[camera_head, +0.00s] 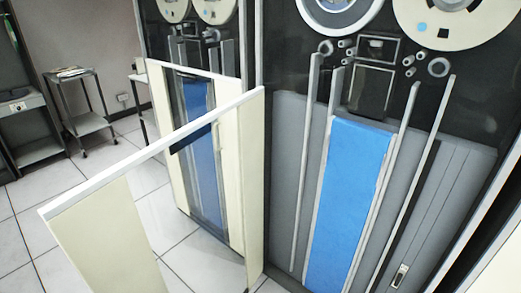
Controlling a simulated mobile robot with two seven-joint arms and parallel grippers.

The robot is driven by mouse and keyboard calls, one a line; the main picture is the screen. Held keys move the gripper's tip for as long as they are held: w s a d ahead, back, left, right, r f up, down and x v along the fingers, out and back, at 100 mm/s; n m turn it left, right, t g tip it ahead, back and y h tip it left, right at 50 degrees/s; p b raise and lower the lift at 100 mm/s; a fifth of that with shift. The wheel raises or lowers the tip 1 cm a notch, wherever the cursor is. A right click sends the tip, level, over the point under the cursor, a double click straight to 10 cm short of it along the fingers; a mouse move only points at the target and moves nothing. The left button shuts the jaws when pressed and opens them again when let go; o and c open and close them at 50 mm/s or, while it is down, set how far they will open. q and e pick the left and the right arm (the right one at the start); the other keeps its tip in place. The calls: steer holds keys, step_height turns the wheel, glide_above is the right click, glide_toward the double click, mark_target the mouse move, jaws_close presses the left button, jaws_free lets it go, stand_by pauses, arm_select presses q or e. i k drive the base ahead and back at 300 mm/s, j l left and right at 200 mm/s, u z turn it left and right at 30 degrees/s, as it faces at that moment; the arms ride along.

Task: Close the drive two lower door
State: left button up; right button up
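A lower door (92,245) with a cream frame and a white top edge stands wide open in the foreground. Its far upright meets the front of the near tape drive (284,150), and its free end points to the lower left, towards me. Its middle is see-through, showing floor tiles and the neighbouring drive behind. The opened lower front of the near drive shows a blue panel (350,190) between grey rails. A small metal latch (399,276) sits at its lower right. Door labels are not visible. Neither of my grippers is in view.
A second tape drive (128,30) stands behind on the left, with another cream-framed door (165,130) at its lower front. Tape reels (450,28) sit above. A small wheeled table (85,122) and a dark cabinet (25,105) stand far left. Tiled floor (35,195) between is clear.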

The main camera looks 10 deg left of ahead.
mark_target(97, 224)
steer(key=k+j+z, duration=0.15)
steer(key=j, duration=0.25)
steer(key=j+z, duration=0.1)
steer(key=j, duration=0.25)
steer(key=k+j+z, duration=0.15)
steer(key=j, duration=0.2)
steer(key=k+j+z, duration=0.1)
steer(key=j, duration=0.25)
steer(key=j+z, duration=0.15)
steer(key=j, duration=0.3)
steer(key=k+j+z, duration=0.15)
steer(key=j, duration=0.3)
steer(key=k+j+z, duration=0.1)
steer(key=j, duration=0.35)
steer(key=k+j+z, duration=0.15)
steer(key=j, duration=0.3)
